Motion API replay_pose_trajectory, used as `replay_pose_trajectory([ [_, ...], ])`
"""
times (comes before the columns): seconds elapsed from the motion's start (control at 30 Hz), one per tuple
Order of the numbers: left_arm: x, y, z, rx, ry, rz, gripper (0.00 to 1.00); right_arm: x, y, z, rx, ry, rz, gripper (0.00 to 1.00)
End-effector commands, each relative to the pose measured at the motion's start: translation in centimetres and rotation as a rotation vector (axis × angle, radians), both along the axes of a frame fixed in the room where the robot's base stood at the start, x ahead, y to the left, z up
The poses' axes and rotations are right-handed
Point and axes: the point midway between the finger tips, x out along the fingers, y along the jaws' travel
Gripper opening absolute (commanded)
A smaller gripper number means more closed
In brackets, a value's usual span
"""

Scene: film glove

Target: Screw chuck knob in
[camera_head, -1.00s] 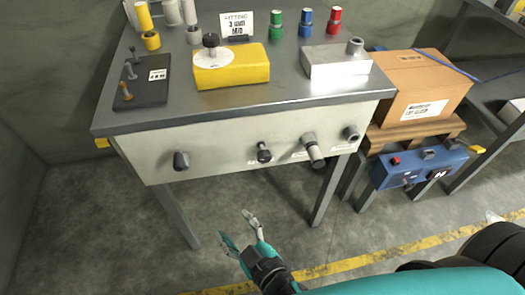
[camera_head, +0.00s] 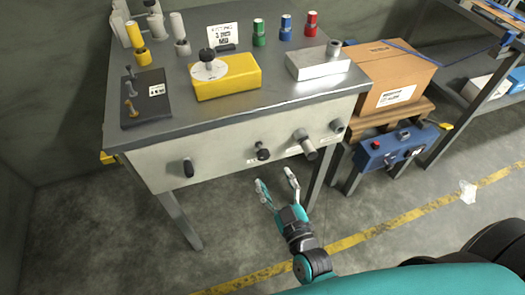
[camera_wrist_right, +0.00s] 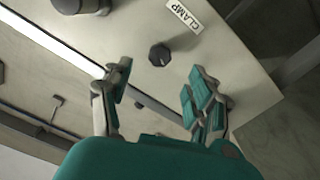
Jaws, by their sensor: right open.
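The front panel (camera_head: 225,150) of the steel bench carries several dark and grey knobs. They include a black handle (camera_head: 188,168), a black star-like knob (camera_head: 263,153) and a thick grey cylindrical knob (camera_head: 305,143). I cannot tell from the small labels in the head view which is the chuck knob. My right gripper (camera_head: 276,184) is open and empty, just below and in front of the panel. In the right wrist view, its spread fingers (camera_wrist_right: 155,100) point toward a dark faceted knob (camera_wrist_right: 159,54) beside a "CLAMP" label (camera_wrist_right: 185,15), apart from it. My left gripper is not in view.
On the bench top (camera_head: 230,110) sit a yellow block (camera_head: 227,80) with a black knob, a silver block (camera_head: 317,65), a dark plate (camera_head: 146,105) and coloured cylinders. A cardboard box (camera_head: 390,78) and a blue unit (camera_head: 392,150) stand to the right.

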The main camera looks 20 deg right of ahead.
Motion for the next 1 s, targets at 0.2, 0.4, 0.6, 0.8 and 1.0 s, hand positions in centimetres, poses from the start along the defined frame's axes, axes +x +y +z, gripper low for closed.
replay_pose_trajectory([
  [0.2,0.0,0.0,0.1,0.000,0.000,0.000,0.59,5.0,0.2,0.2,0.001,-0.003,0.000,0.59],
  [0.4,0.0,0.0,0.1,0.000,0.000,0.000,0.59,8.4,0.3,0.1,0.001,-0.001,0.002,0.59],
  [0.6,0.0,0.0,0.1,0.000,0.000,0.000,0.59,10.1,0.4,0.0,-0.001,0.001,0.002,0.59],
  [0.8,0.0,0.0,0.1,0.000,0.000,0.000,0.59,10.3,0.4,0.0,-0.001,0.002,0.001,0.59],
  [1.0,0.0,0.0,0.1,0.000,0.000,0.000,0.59,10.3,0.4,0.0,-0.001,0.001,0.002,0.48],
])
